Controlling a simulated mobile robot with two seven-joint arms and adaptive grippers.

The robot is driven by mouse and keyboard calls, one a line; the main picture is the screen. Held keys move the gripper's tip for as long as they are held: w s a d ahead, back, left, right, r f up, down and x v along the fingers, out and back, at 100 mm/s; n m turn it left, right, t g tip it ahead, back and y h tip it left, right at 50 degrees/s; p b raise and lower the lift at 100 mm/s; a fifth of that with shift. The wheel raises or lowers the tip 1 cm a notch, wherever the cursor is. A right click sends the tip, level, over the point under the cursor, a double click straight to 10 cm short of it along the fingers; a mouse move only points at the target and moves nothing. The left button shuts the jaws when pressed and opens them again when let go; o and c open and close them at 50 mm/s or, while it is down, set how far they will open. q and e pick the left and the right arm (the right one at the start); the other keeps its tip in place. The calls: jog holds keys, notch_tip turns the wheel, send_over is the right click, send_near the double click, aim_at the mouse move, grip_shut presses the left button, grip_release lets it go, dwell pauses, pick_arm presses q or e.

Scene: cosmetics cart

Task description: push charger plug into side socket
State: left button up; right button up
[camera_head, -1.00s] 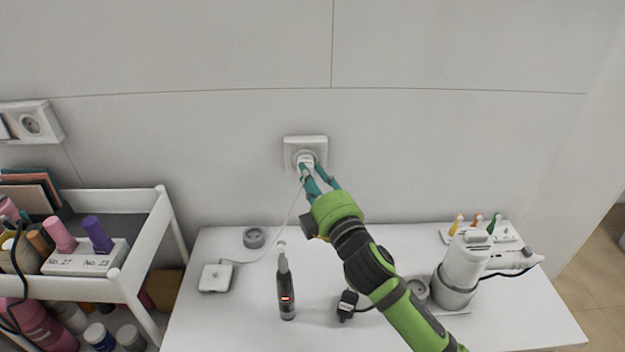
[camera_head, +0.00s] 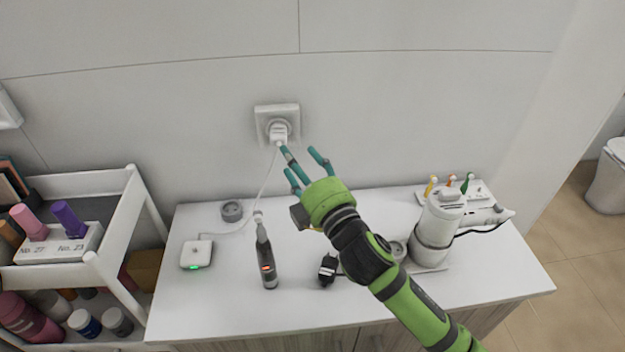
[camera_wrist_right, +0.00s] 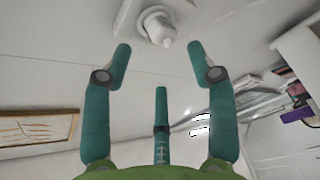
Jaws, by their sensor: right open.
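The white charger plug (camera_head: 279,133) sits in the square wall socket (camera_head: 262,112) above the white cabinet, and its thin cable runs down to a small white charging box (camera_head: 196,253). A green light shows on the box's front. My right gripper (camera_head: 303,160) has its teal fingers spread and empty, just below and right of the plug, apart from it. In the right wrist view the plug (camera_wrist_right: 158,27) lies beyond the open fingers (camera_wrist_right: 158,62). My left gripper is not in view.
On the cabinet top (camera_head: 225,300) stand a dark handheld device (camera_head: 266,260), a grey round holder (camera_head: 231,211), a black adapter (camera_head: 328,269) and a white appliance (camera_head: 438,230). A white cart (camera_head: 125,225) with bottles stands at the left. The wall around the socket is clear.

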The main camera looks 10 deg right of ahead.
jog(key=v, duration=0.6)
jog(key=shift+s, duration=0.2)
jog(key=shift+d, duration=0.15)
dwell(0.4)
